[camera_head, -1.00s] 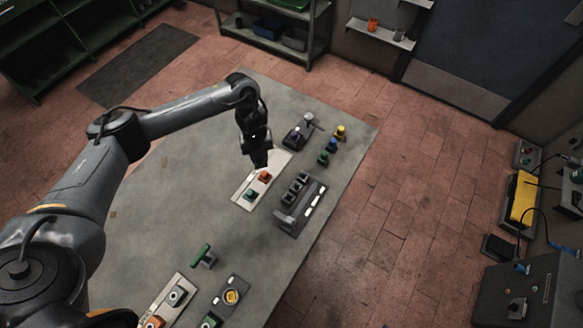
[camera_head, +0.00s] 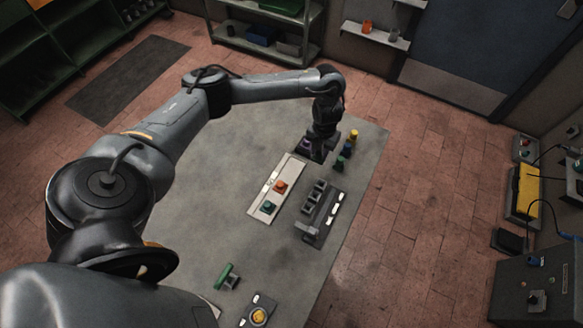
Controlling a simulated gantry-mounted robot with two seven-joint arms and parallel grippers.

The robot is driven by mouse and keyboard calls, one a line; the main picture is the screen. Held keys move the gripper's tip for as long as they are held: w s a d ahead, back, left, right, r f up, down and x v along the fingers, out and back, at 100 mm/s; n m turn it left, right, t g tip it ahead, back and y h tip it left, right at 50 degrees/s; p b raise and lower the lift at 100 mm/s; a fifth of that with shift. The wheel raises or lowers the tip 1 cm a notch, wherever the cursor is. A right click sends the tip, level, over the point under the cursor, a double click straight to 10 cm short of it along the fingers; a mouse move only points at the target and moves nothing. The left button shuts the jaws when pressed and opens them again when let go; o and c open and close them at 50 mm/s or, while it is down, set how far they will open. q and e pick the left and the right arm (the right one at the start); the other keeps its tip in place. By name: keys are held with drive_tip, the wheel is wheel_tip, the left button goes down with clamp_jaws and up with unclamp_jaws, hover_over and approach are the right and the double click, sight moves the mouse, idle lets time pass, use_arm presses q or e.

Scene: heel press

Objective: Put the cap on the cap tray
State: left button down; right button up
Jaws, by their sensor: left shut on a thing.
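My left gripper (camera_head: 317,152) reaches down at the far end of the grey table. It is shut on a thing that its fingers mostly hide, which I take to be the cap. A purple part (camera_head: 305,145) shows just left of the fingers, by the dark fixture there; whether it touches them I cannot tell. I cannot tell for sure which tray is the cap tray. My right gripper is not in view.
A dark slotted rack (camera_head: 312,228) lies right of the pale tray. Yellow (camera_head: 353,135), blue and green pieces stand in a row close right of the gripper. A green-handled tool (camera_head: 226,276) lies near. The table's left middle is clear.

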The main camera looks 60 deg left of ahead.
use_arm(q)
drive_tip(key=s+a+f, duration=0.1)
drive_tip(key=s+f, duration=0.1)
drive_tip(key=s+a+f+b, duration=0.1)
drive_tip(key=s+a, duration=0.1)
drive_tip(key=s, duration=0.1)
drive_tip(key=s+a+f+b, duration=0.1)
drive_tip(key=s+a+f, duration=0.1)
drive_tip(key=shift+s+a+f, duration=0.25)
drive_tip(key=shift+s+f, duration=0.05)
drive_tip(key=shift+f, duration=2.05)
drive_tip(key=shift+f+b, duration=0.15)
drive_tip(key=shift+b, duration=0.2)
drive_tip(key=c, duration=0.8)
unclamp_jaws()
drive_tip(key=shift+c, duration=0.2)
